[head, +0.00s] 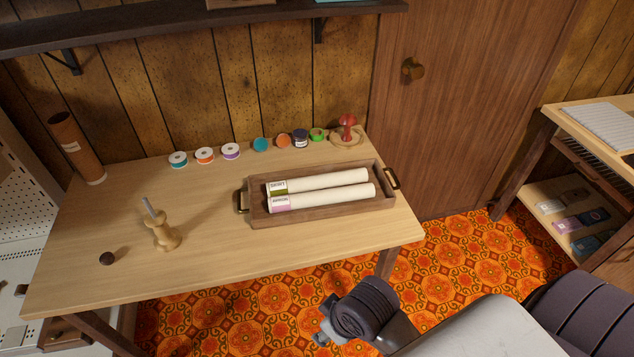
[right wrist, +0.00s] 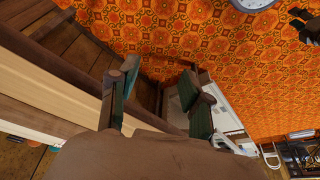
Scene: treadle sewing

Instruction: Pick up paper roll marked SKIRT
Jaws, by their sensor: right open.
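Two cream paper rolls lie side by side in a wooden tray (head: 330,213) on the table. The rear roll (head: 330,180) has a white and olive-green end label that seems to read SKIRT. The front roll (head: 335,198) has a white and pink label, too small to read surely. My right arm's end shows at the bottom of the head view, in front of the table and apart from the tray. In the right wrist view my right gripper (right wrist: 161,76) is open with nothing between its fingers.
Thread spools (head: 204,155) and small jars (head: 300,138) line the table's back. A brown tube (head: 76,148) stands at back left, a wooden stand (head: 162,230) and dark knob (head: 107,258) at front left. The tray has end handles. The table's front middle is clear.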

